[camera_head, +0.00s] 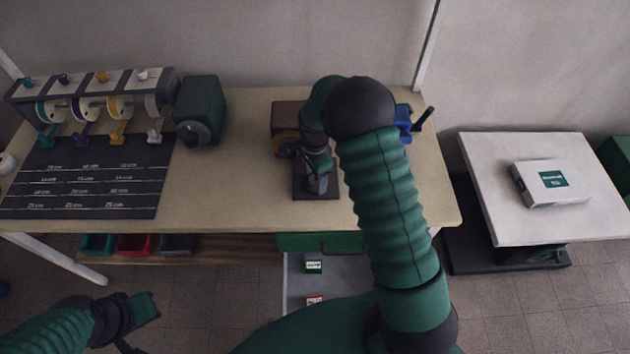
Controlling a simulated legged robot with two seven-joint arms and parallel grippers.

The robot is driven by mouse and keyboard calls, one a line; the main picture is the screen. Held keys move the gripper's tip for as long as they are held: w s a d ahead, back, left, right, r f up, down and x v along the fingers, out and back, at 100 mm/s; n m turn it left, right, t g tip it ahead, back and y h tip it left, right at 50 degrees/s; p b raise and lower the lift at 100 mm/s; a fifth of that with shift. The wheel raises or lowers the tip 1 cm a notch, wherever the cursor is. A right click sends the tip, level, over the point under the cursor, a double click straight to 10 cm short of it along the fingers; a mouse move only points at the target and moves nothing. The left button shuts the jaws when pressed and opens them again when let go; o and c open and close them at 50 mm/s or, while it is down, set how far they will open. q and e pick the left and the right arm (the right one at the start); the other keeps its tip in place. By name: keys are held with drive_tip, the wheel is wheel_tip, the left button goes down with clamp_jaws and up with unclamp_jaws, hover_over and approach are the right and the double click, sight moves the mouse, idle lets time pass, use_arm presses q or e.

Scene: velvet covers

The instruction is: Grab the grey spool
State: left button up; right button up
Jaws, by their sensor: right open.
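A rack (95,84) at the back left of the table holds several spools in a row. The rightmost one looks like the grey spool (154,104), pale grey, with a white piece below it. My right arm reaches over the table. My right gripper (318,184) is open, pointing down over a dark base plate (316,194), well to the right of the rack. No spool shows clearly between its fingers. My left gripper (143,312) is low at the left, in front of the table; its jaw opening is not clear.
A dark marked mat (85,178) lies before the rack. A green box (201,110) stands right of it. A brown device (287,114) and blue object (404,122) are partly hidden by my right arm. An open drawer (340,272) is below. A side table (490,190) holds a white box (550,182).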

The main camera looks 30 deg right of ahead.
drive_tip(key=shift+s+r, duration=0.1)
drive_tip(key=c, duration=0.5)
drive_tip(key=shift+d, duration=0.2)
drive_tip(key=c, duration=0.7)
drive_tip(key=shift+a, duration=0.1)
clamp_jaws()
